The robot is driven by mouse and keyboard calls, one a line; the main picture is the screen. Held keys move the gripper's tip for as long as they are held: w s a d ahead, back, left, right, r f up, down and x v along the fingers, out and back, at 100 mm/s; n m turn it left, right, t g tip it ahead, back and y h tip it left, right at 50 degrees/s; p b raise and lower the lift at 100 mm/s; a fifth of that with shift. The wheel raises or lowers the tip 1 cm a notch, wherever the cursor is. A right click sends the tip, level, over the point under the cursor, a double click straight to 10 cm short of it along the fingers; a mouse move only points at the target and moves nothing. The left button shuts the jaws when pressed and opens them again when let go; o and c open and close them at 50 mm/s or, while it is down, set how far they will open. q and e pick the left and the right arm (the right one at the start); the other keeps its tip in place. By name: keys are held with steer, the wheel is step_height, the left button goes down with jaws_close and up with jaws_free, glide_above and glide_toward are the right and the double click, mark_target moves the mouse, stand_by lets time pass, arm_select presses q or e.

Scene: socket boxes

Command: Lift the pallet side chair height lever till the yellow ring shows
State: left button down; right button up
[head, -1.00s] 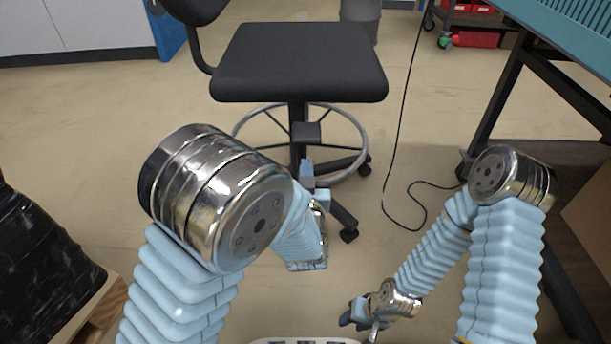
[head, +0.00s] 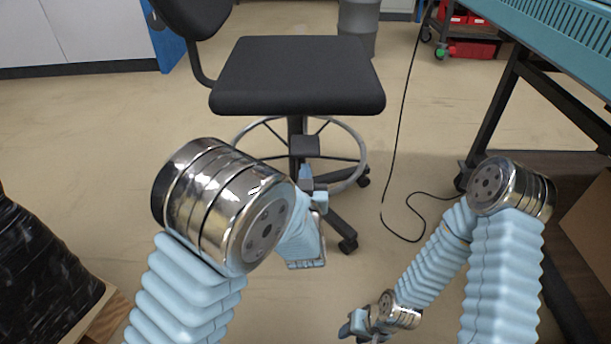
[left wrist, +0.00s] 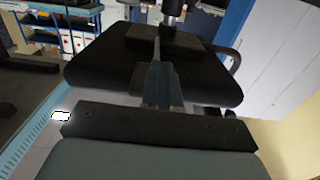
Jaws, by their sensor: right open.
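A black swivel chair (head: 298,75) with a foot ring stands ahead in the head view. My left gripper (head: 306,178) is below the front of its seat, by the column. In the left wrist view the blue-grey fingers (left wrist: 160,82) point at the dark seat underside (left wrist: 110,60). A thin grey rod (left wrist: 157,48), which looks like the height lever, runs from near the fingertips towards the column. I cannot tell whether the fingers grip it. No yellow ring is visible. My right gripper (head: 358,326) is open and low at the bottom of the head view, away from the chair.
A black-wrapped load (head: 40,275) on a wooden pallet (head: 108,318) is at lower left. A teal-topped bench (head: 560,40) stands at right. A black cable (head: 400,130) lies on the floor right of the chair. A grey bin (head: 357,25) stands behind.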

mark_target(305, 144)
arm_select(q)
steer(key=shift+w+r+p, duration=2.6)
steer(key=shift+w+p, duration=0.05)
steer(key=shift+p, duration=0.15)
steer(key=shift+r, duration=0.25)
stand_by(0.5)
steer(key=shift+r, duration=0.1)
steer(key=shift+r+p, duration=1.35)
steer(key=shift+r, duration=0.65)
step_height(305, 144, down, 3)
steer(key=b, duration=0.3)
steer(key=shift+f+b, duration=0.15)
steer(key=shift+b, duration=0.15)
